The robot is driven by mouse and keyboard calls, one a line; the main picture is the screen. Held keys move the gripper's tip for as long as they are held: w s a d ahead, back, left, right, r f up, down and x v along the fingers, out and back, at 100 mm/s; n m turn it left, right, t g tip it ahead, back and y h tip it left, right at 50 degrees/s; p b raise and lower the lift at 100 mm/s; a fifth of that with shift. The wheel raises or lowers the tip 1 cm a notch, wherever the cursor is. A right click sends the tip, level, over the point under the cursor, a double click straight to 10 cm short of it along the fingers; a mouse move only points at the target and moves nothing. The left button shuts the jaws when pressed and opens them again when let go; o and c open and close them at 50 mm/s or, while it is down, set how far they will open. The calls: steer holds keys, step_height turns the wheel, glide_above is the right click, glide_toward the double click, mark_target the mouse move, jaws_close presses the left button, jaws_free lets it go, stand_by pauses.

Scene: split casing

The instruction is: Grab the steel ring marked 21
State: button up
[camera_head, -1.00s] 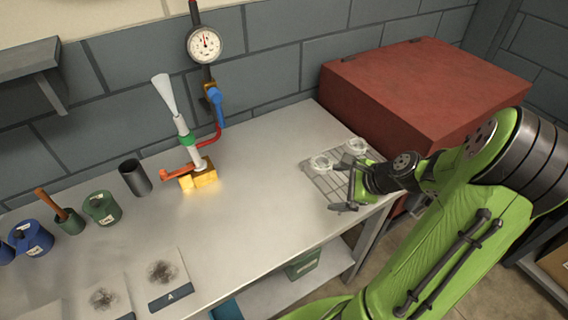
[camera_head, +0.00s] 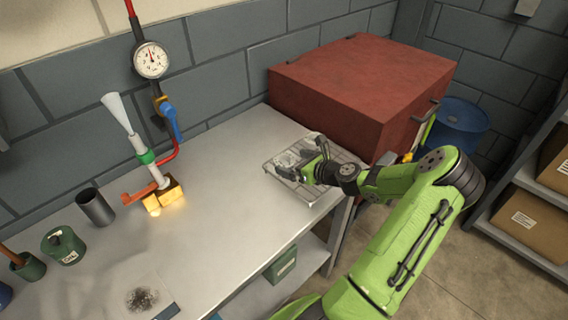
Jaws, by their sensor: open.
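A wire rack (camera_head: 320,201) lies on the right end of the bench, in front of the red box. A pale round thing (camera_head: 286,158) rests on it, partly behind my gripper; its shape and any marking are too small to read. A second pale thing shows between the jaws, mostly covered. I cannot make out which of these is the steel ring marked 21. My gripper (camera_head: 301,160) is open over the rack, its jaws spread on either side of the pale thing; whether they touch it I cannot tell.
A large red box (camera_head: 362,85) stands close behind the rack. A burner (camera_head: 140,150) with a lit yellow block (camera_head: 163,198), a dark cup (camera_head: 95,207) and green pots (camera_head: 63,246) stand to the left. The middle of the bench (camera_head: 225,205) is clear.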

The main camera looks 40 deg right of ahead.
mark_target(279, 158)
steer(key=x, duration=0.3)
steer(key=shift+w+f, duration=0.25)
steer(key=shift+w, duration=0.1)
steer(key=shift+s+r, duration=0.1)
steer(key=c, duration=1.4)
